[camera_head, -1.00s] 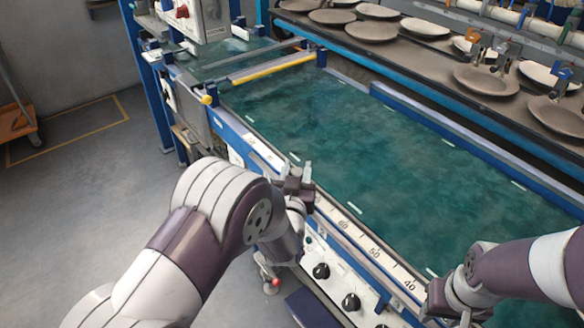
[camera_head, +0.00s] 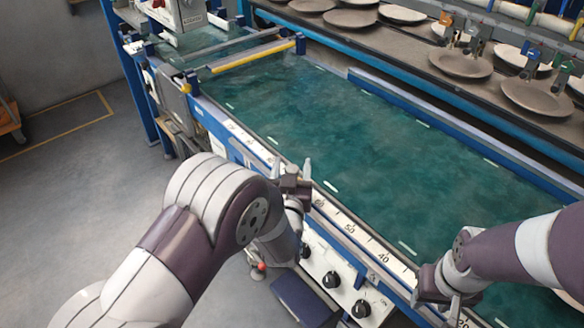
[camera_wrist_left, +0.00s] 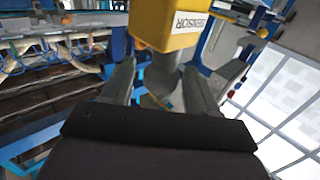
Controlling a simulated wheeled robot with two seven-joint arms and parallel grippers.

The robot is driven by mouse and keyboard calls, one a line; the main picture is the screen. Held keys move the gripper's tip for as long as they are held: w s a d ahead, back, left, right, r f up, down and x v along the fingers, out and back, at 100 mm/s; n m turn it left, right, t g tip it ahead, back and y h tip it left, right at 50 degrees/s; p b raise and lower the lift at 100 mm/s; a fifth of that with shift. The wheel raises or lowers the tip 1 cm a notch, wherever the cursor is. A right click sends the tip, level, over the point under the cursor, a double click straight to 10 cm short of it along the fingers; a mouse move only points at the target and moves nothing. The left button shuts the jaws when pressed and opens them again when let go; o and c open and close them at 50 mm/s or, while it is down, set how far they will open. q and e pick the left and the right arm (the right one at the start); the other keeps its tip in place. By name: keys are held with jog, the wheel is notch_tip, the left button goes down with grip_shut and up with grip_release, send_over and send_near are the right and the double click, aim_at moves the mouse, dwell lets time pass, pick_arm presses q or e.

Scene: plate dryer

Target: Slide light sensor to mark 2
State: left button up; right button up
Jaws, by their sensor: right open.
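My left gripper (camera_head: 293,178) is over the near rail of the machine, at the edge of the green belt. In the left wrist view its two fingers (camera_wrist_left: 160,88) are apart. A yellow box labelled SENSOR (camera_wrist_left: 172,22) is just beyond them, with a grey part below it between the fingers. I cannot tell whether the fingers touch that part. In the head view I cannot make out the sensor near my arm. The scale (camera_head: 352,232) on the near rail shows 50 and 40 to the right of the left gripper. My right gripper (camera_head: 447,308) is open over the rail further right.
The green belt (camera_head: 330,130) is clear apart from small white strips. A control panel with black knobs (camera_head: 331,280) is below the rail. A yellow-ended bar (camera_head: 250,57) crosses the belt's far end. Plates (camera_head: 465,64) lie on a rack behind. Floor at left is open.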

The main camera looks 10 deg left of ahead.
pick_arm(q)
jog(key=shift+s, duration=0.1)
jog(key=s+d, duration=0.1)
jog(key=s, duration=1.1)
jog(key=shift+s+d, duration=0.2)
jog(key=shift+d, duration=0.05)
